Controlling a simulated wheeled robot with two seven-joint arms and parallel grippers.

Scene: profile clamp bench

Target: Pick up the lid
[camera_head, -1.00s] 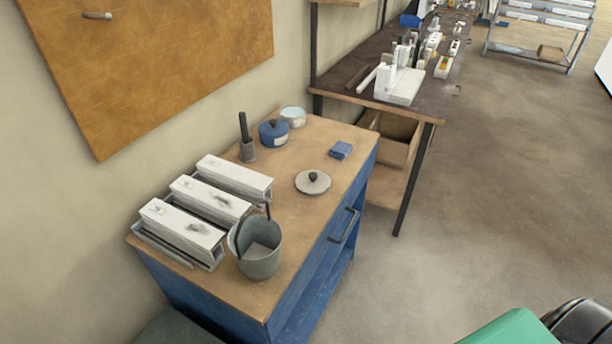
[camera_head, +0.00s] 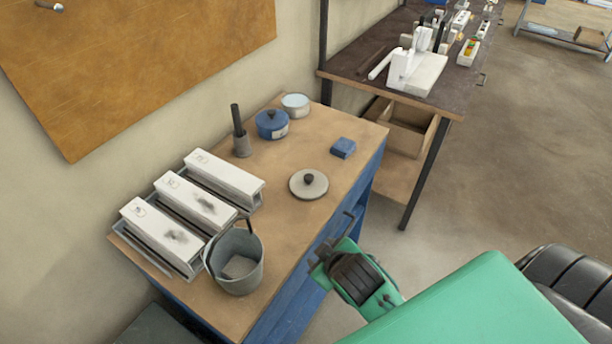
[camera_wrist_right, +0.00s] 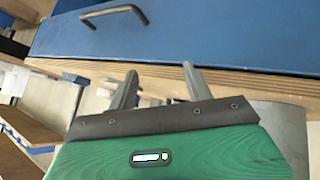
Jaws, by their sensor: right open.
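The lid (camera_head: 299,191), a grey disc with a dark round knob, lies flat on the wooden top of the blue cabinet in the head view. My right arm comes in from the lower right, and its green wrist (camera_head: 352,277) is beside the cabinet's front edge, below and right of the lid, apart from it. In the right wrist view my right gripper (camera_wrist_right: 160,72) is open, with nothing between its two fingers. That view shows the blue cabinet front and a wooden edge; I cannot see the lid there. My left gripper is not in view.
A grey bucket (camera_head: 246,275) and white clamp profiles (camera_head: 163,236) stand left of the lid. A blue tin (camera_head: 271,125), a pale tin (camera_head: 296,105) and a blue block (camera_head: 343,148) are behind it. A drawer handle (camera_wrist_right: 115,12) sticks out of the cabinet front.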

